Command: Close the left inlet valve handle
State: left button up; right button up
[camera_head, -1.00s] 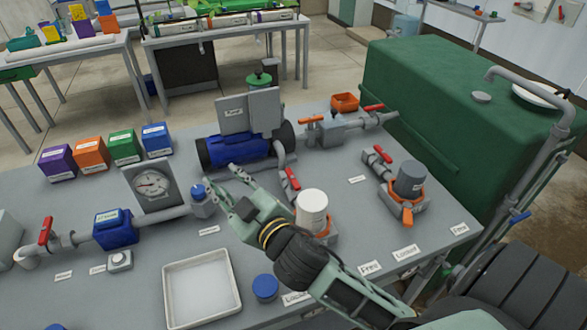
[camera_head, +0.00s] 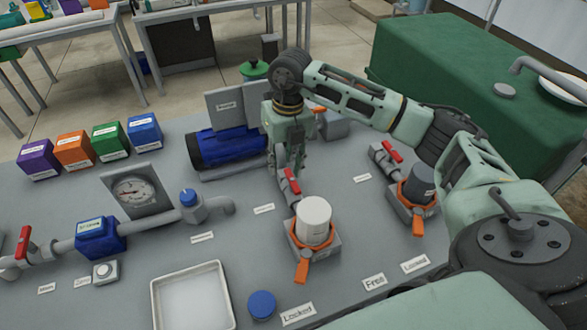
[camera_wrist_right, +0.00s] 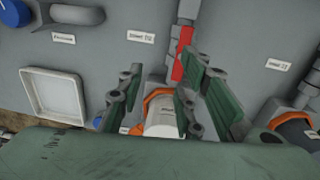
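The red left inlet valve handle (camera_head: 291,181) sits on the short grey pipe behind the white-topped filter (camera_head: 314,221). It appears to lie along its pipe. My right gripper (camera_head: 287,166) points down just behind the handle and overlaps it in the head view. In the right wrist view, the right gripper (camera_wrist_right: 162,75) has its fingers spread with a clear gap. The red handle (camera_wrist_right: 182,54) shows beyond the gap, nearer the right finger, with no visible contact. The white filter (camera_wrist_right: 165,118) is partly hidden between the fingers. My left gripper is not in view.
A second red handle (camera_head: 392,151) and a dark-topped filter (camera_head: 420,184) stand to the right. Orange handles (camera_head: 302,266) project from the filter bases. A blue pump (camera_head: 222,149) stands behind left. A white tray (camera_head: 194,298) and blue cap (camera_head: 262,305) lie in front.

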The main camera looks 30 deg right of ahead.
aim_at(293, 181)
jog(key=shift+s+d+r+h, duration=0.1)
jog(key=shift+d+r+h, duration=0.1)
jog(key=shift+d, duration=0.35)
jog(key=shift+d+r+h, duration=0.1)
jog(key=shift+d+h, duration=0.1)
jog(key=shift+d, duration=0.35)
jog(key=shift+d+f+m, duration=0.2)
jog(key=shift+d+m, duration=0.05)
jog(key=shift+m, duration=0.05)
notch_tip(293, 181, down, 7)
jog(key=shift+a+f+p, duration=0.1)
jog(key=shift+p, duration=0.8)
jog(key=shift+c, duration=0.2)
grip_shut()
